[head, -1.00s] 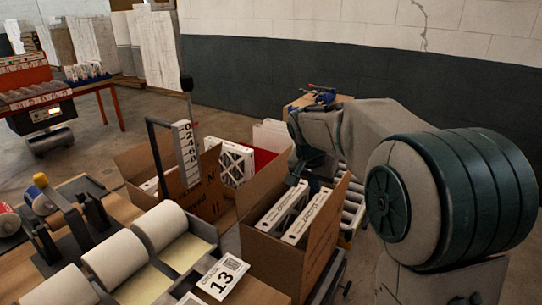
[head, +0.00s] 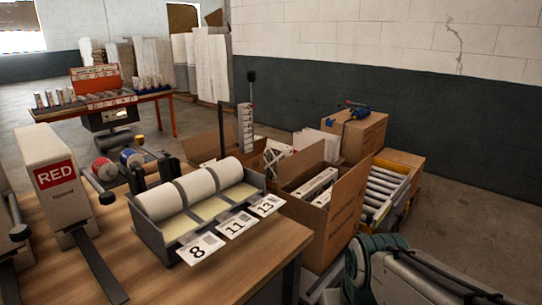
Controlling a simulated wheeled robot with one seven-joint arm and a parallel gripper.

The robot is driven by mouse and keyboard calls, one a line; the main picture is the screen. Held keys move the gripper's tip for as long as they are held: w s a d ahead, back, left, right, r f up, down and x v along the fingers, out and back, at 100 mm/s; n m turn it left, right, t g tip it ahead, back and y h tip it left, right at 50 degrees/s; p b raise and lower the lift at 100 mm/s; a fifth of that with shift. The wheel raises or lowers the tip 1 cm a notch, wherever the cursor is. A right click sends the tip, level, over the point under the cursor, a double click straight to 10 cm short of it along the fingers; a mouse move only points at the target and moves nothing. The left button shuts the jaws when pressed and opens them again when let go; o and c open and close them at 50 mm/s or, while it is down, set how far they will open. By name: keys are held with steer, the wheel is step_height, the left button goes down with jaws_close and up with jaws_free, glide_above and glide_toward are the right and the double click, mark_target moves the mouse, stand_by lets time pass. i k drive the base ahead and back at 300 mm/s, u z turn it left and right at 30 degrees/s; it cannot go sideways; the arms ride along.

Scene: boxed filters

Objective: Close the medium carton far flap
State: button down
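Two open brown cartons stand side by side past the workbench, and I cannot tell by label which is the medium one. The nearer carton (head: 328,245) holds white boxed filters (head: 315,186). One of its flaps (head: 300,166) stands up at the back left, and another (head: 349,197) stands up on the right. The farther carton (head: 205,147) is behind and left, with its flaps spread and a filter (head: 274,153) showing; it is partly hidden. My arm shows only at the bottom right, apart from the cartons. My gripper is out of view.
A wooden workbench (head: 250,262) with a label roll dispenser (head: 160,233) and a red-labelled box (head: 55,182) fills the front left. A roller conveyor (head: 384,188) and a closed carton (head: 358,133) with a blue tool are right of the cartons. Floor is open at far right.

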mark_target(294, 165)
steer(key=u, duration=0.4)
steer(key=k, duration=0.9)
steer(key=z, duration=0.4)
steer(key=i, duration=0.7)
steer(key=z, duration=0.75)
steer(key=i, duration=0.75)
steer(key=u, duration=0.65)
steer(key=i, duration=0.6)
steer(key=u, duration=0.55)
